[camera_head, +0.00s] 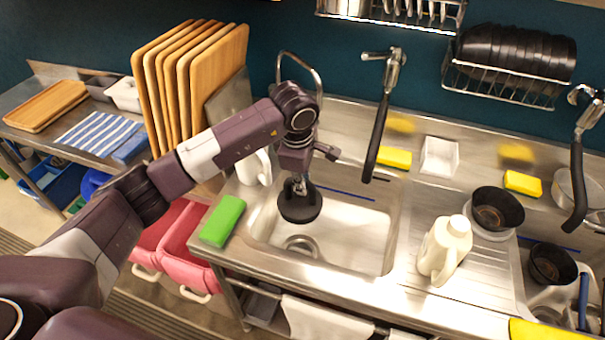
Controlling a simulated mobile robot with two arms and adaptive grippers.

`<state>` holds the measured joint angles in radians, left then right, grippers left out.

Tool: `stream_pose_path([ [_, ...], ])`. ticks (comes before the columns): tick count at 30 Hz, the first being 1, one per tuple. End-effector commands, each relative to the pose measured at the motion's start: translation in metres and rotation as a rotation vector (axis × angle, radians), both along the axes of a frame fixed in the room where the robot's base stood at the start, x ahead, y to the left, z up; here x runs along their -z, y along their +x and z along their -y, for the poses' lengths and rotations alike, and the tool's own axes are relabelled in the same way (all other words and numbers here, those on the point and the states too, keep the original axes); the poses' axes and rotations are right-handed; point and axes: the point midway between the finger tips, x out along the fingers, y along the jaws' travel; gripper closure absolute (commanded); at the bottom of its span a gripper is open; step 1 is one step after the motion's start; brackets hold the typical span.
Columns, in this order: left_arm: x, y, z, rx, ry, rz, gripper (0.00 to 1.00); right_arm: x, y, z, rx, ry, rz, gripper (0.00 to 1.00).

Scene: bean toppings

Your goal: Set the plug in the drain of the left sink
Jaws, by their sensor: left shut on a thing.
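My left gripper (299,186) points down over the left sink (345,240) and is shut on the black round plug (300,206). The plug is held in the air above the basin, its wide disc facing down. The metal drain (301,245) shows in the sink floor, a little nearer to me than the plug in the picture. The plug and the drain appear apart. My right gripper is not in view.
A green sponge (223,220) lies on the counter left of the sink. A black hose (376,139) hangs by the sink's back right. A cream jug (444,249) and a black bowl (496,211) stand on the drainboard. Cutting boards (187,85) stand at the left.

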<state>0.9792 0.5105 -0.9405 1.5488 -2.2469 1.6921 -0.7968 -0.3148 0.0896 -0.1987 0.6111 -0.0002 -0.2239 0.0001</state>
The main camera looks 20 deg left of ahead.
Motion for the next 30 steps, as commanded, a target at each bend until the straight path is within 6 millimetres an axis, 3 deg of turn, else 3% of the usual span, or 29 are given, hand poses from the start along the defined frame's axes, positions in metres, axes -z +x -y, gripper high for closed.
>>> stream_pose_path([
  [12, 0.039, 0.001, 0.0, -0.02, 0.0, -0.001, 1.0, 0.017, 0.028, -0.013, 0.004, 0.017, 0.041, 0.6],
  [30, 0.111, 0.001, 0.0, -0.019, 0.0, 0.0, 1.0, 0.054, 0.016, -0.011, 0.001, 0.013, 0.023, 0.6],
])
